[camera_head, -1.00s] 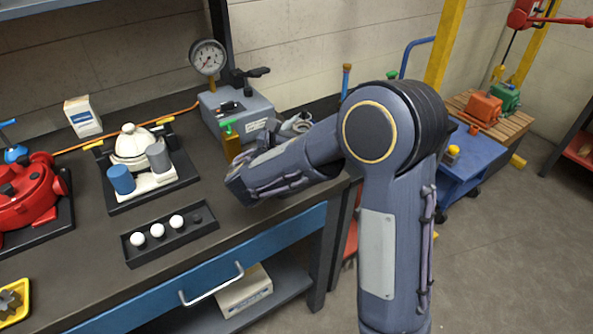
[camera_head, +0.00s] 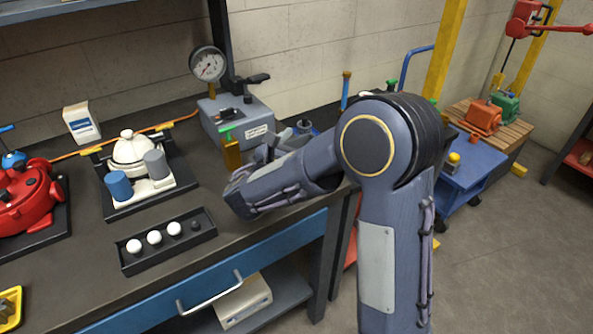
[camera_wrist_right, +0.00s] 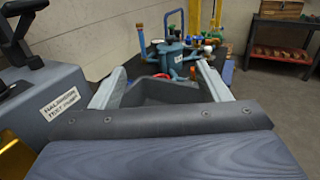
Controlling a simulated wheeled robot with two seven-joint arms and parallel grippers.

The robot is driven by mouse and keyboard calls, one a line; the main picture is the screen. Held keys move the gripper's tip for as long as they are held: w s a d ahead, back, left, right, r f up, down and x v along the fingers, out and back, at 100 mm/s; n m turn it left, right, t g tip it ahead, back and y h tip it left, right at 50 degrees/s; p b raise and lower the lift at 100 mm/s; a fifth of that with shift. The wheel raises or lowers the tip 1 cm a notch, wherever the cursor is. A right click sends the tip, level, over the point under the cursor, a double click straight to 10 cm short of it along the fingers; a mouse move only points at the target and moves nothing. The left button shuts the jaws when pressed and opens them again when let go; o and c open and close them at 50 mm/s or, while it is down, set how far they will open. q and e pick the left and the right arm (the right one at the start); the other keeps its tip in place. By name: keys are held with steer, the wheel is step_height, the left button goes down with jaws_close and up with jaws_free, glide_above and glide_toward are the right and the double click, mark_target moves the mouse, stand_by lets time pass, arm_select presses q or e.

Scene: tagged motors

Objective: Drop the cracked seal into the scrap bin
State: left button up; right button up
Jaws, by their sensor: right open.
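My right gripper (camera_wrist_right: 160,85) is open in the right wrist view, its two pale fingers wide apart with no held object visible between them. A dark grey open-topped container (camera_wrist_right: 170,92) shows beyond and between the fingers; I cannot tell whether it is the scrap bin. In the head view, the right hand is mostly hidden behind my forearm, near the grey test pump (camera_head: 237,118). I cannot make out a cracked seal in either view. My left gripper is not in view.
A black tray (camera_head: 168,259) with three white balls and a dark piece lies at the bench front. A white-domed fixture (camera_head: 131,150) and red machine (camera_head: 22,200) stand left. A blue cart (camera_head: 470,168) stands right. Bare bench top lies around the tray.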

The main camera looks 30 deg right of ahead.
steer(key=v, duration=0.7)
steer(key=shift+s+a+b, duration=0.15)
steer(key=shift+a+b, duration=0.05)
steer(key=shift+b, duration=0.15)
steer(key=s+d+f+m+g+y+p, duration=0.1)
steer(key=s+d+f+m+g+y, duration=0.25)
steer(key=s+m, duration=0.4)
steer(key=s+d+f+m+g+y+p, duration=0.1)
steer(key=s+d+f+m+g+y, duration=0.3)
steer(key=s, duration=0.6)
steer(key=s+a+r+m+t+y+p, duration=0.1)
steer(key=s+a+r+m+t+y, duration=0.1)
steer(key=a+m+y, duration=0.4)
steer(key=s+a+r+m+t+y+p, duration=0.1)
steer(key=s+a+r+m+t+y, duration=0.1)
steer(key=s+a+m+y, duration=0.3)
steer(key=a+m, duration=0.1)
steer(key=m, duration=0.2)
steer(key=shift+s+m+y, duration=0.15)
steer(key=shift+m+y, duration=0.2)
